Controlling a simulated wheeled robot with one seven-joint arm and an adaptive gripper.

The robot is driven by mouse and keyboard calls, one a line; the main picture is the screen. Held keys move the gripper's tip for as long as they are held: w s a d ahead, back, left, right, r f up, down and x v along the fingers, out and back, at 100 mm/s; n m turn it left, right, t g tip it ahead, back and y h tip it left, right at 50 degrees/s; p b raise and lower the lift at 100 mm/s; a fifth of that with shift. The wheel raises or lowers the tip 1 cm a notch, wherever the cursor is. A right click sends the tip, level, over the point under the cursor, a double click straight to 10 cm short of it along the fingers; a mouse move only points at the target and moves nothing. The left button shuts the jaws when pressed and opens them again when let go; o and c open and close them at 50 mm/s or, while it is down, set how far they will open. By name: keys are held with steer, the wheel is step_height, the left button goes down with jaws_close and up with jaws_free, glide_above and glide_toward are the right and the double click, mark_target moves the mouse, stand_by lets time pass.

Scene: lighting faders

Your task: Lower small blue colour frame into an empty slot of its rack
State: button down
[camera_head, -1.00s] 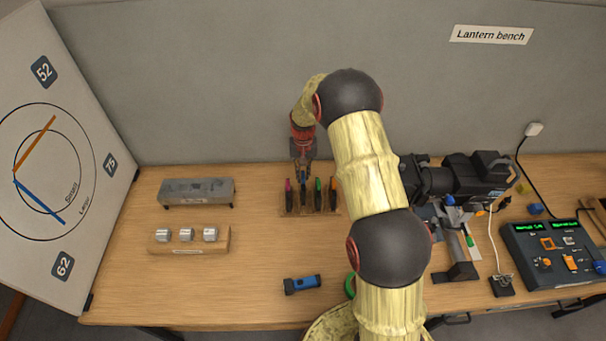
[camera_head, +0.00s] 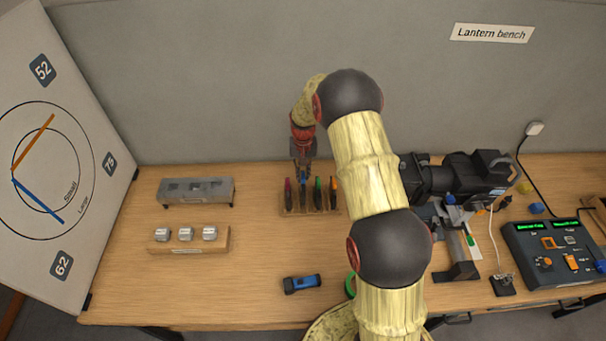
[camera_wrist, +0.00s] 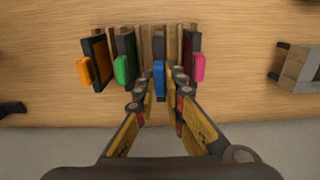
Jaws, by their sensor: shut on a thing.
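The small blue colour frame (camera_wrist: 159,80) is between the fingertips of my gripper (camera_wrist: 160,85) in the wrist view. My gripper is shut on its blue tab. In the head view my gripper (camera_head: 302,172) points down over the wooden rack (camera_head: 323,212), and the blue frame (camera_head: 303,178) shows just below it. The blue frame stands in line with the other frames, between the pink frame (camera_wrist: 194,66) and the green frame (camera_wrist: 123,66). How deep its lower edge sits in the slot is hidden by the fingers and neighbouring frames.
An orange frame (camera_wrist: 92,68) stands at the rack's other end. A grey box (camera_head: 197,191) and a wooden block with metal cubes (camera_head: 190,240) lie to the left. A torch (camera_head: 301,284) lies in front. A lantern (camera_head: 455,178) stands at right.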

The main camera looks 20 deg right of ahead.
steer(key=shift+f, duration=0.15)
steer(key=shift+f+b, duration=0.6)
steer(key=shift+f, duration=0.15)
steer(key=shift+f+b, duration=0.4)
steer(key=shift+f, duration=0.15)
steer(key=shift+f+b, duration=0.3)
steer(key=shift+f, duration=0.05)
stand_by(0.5)
steer(key=c, duration=1.8)
jaws_free()
steer(key=shift+c, duration=0.2)
steer(key=shift+o, duration=0.2)
steer(key=o, duration=0.6)
